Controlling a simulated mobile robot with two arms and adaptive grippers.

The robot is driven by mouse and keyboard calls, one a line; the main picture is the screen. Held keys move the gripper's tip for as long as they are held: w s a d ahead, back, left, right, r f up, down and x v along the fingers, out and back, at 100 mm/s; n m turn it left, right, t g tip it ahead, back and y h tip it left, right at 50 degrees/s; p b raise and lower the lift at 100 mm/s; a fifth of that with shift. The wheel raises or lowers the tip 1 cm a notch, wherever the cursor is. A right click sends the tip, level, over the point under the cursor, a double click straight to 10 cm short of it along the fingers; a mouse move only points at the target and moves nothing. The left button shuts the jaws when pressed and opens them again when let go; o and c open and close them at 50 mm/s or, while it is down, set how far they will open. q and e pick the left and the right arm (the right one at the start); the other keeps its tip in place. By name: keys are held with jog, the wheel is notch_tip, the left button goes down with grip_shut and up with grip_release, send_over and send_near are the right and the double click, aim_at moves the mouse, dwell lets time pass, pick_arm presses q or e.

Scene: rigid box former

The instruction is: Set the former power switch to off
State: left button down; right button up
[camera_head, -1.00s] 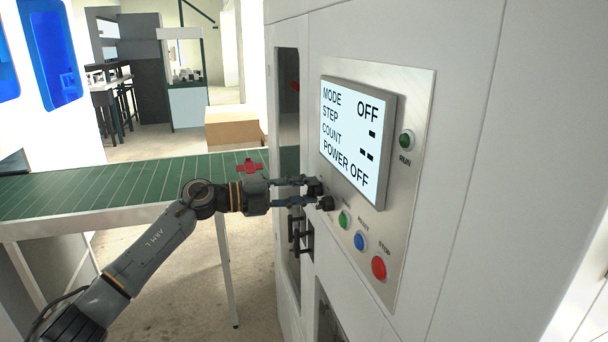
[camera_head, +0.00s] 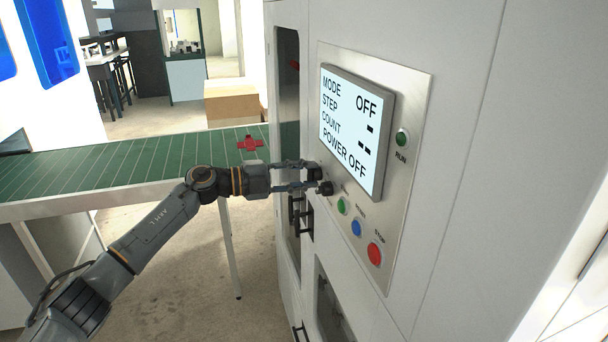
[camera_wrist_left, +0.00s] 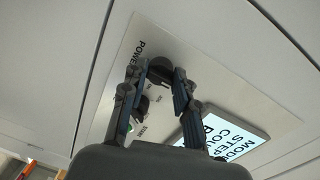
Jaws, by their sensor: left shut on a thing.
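The former's control panel (camera_head: 408,190) is a metal plate on the white cabinet front. Its screen (camera_head: 350,130) reads MODE OFF and POWER OFF, with dashes for STEP and COUNT. My left gripper (camera_head: 312,180) is at the panel's left edge. In the left wrist view, its fingers (camera_wrist_left: 157,85) are shut on the black power switch (camera_wrist_left: 161,69), near the POWER lettering. The switch is mostly hidden by the fingers in the head view. A second black knob (camera_wrist_left: 141,106) sits beside it. My right gripper is not in view.
Green (camera_head: 342,205), blue (camera_head: 356,228) and red STOP (camera_head: 375,254) buttons lie close right of the gripper. A green conveyor (camera_head: 110,168) with a red cross-shaped piece (camera_head: 250,143) runs behind my left arm.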

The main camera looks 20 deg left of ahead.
pick_arm(q)
jog(key=c, duration=1)
grip_release()
jog(key=shift+c, duration=0.2)
jog(key=v, duration=1.2)
jog(key=shift+r, duration=0.1)
